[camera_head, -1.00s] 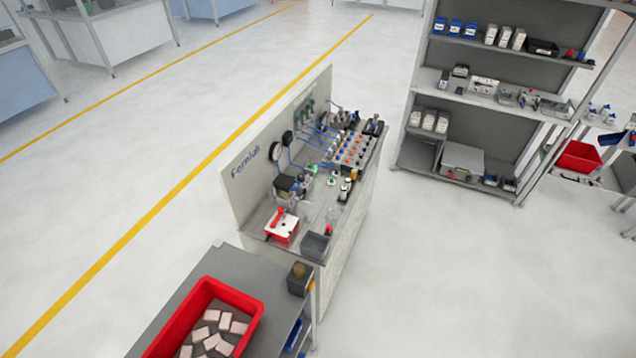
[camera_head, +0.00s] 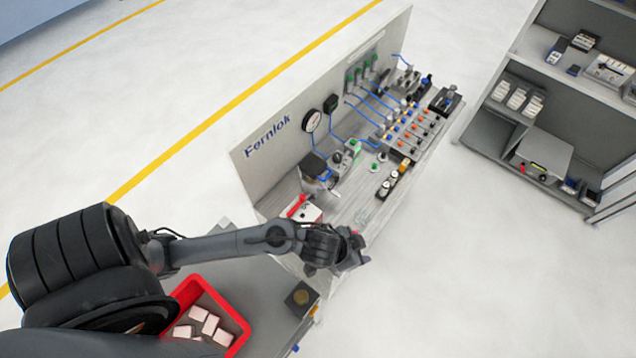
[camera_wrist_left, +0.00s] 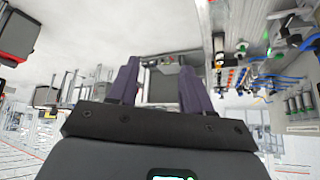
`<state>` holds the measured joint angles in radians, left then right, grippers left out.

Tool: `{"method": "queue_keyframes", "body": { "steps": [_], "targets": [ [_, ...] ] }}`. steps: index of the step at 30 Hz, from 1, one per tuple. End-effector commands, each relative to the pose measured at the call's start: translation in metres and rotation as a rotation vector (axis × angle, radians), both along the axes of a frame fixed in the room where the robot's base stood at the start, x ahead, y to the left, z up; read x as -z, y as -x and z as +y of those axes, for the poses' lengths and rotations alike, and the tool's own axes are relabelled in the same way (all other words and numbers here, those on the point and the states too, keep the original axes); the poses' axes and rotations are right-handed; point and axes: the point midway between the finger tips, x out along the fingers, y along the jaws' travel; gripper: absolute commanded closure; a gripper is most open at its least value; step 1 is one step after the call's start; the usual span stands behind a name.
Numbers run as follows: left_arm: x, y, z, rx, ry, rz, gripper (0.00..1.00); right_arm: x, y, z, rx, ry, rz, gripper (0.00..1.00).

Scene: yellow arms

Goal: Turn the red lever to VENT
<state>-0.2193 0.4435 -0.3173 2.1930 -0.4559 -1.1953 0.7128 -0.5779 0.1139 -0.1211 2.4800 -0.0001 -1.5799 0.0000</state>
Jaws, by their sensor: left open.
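The red lever (camera_head: 297,206) sits on a white box (camera_head: 308,215) at the near left end of the Fernlok bench. The lever is small here, and I cannot read any VENT marking. My left gripper (camera_head: 358,249) is over the near end of the bench, to the right of the lever and apart from it. In the left wrist view my left gripper (camera_wrist_left: 160,72) has its two dark fingers spread with nothing held between them. The forearm crosses in front of the lever box's lower part. My right gripper is not in view.
The bench's back panel (camera_head: 270,150) stands behind the lever. A gauge (camera_head: 311,120), blue tubes and rows of fittings (camera_head: 408,132) lie farther along. A red bin (camera_head: 240,325) of pale blocks is on the near table. Shelves (camera_head: 488,135) stand right; the floor between is clear.

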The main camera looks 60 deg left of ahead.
Motion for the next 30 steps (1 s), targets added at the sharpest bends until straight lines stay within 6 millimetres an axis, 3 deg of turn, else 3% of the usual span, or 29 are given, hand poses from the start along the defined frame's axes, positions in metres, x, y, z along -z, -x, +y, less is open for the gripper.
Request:
{"method": "queue_keyframes", "body": {
  "steps": [4,7,11,12,18,21,25,30],
  "targets": [
    [0.037,-0.026,0.008,0.039,0.027,0.003,0.5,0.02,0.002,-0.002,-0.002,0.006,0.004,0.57],
    [0.065,-0.039,0.031,0.034,0.05,0.06,0.5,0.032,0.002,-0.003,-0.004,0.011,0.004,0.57],
    [0.1,-0.048,0.095,-0.065,0.066,0.21,0.5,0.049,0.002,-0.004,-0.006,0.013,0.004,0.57],
    [0.106,-0.048,0.12,-0.117,0.067,0.263,0.5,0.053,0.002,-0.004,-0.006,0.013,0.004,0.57],
    [0.107,-0.033,0.234,-0.442,0.072,0.484,0.5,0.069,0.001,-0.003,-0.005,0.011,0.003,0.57],
    [0.099,-0.023,0.27,-0.578,0.077,0.551,0.5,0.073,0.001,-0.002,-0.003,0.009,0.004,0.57],
    [0.092,-0.013,0.295,-0.687,0.083,0.597,0.5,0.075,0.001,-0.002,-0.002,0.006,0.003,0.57],
    [0.101,-0.009,0.302,-0.724,0.086,0.615,0.5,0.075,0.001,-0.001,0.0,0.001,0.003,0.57]
  ]
}}
